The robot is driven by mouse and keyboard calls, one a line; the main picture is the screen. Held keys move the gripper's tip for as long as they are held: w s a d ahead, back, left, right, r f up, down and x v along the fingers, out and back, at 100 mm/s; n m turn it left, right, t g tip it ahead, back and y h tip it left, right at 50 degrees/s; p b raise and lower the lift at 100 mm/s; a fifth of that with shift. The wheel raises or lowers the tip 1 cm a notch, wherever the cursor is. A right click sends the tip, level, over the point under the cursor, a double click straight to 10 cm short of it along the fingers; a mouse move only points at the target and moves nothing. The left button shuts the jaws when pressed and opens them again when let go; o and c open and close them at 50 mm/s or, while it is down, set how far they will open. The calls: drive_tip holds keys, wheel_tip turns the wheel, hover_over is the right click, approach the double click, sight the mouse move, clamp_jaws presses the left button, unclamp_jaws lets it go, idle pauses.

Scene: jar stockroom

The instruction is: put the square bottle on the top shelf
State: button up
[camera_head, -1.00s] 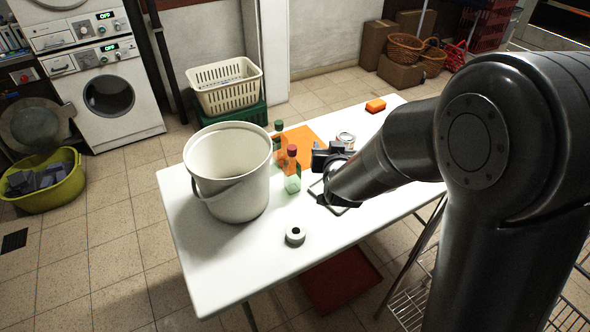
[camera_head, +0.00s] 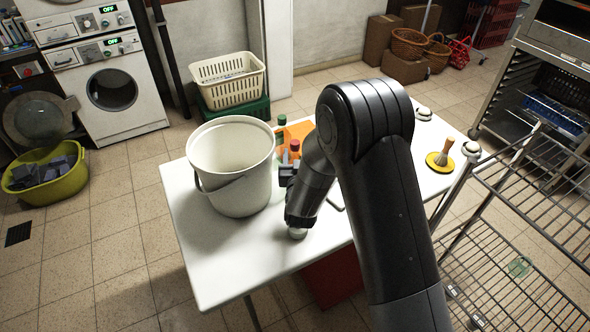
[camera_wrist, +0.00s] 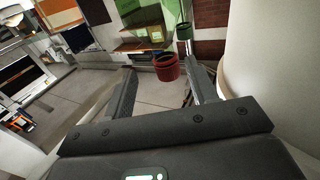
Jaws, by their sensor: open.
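Two bottles stand on the white table right of the bucket in the head view: one with a red cap (camera_head: 295,145), one with a green cap (camera_head: 282,120) behind it. My arm partly hides them, and I cannot tell which is square. A wire rack (camera_head: 520,165) with a top shelf stands at the right.
A large white bucket (camera_head: 232,165) stands close left of the bottles and fills the right edge of the wrist view (camera_wrist: 285,60). A brush on a yellow disc (camera_head: 440,160) is at the right.

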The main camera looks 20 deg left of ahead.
sight(295, 143)
drive_tip(key=shift+a+x, duration=0.15)
drive_tip(key=shift+x, duration=1.35)
drive_tip(key=shift+a+x, duration=0.2)
drive_tip(key=shift+x, duration=1.3)
drive_tip(key=shift+s, duration=0.2)
drive_tip(key=shift+c, duration=0.5)
clamp_jaws()
drive_tip(key=shift+r, duration=0.1)
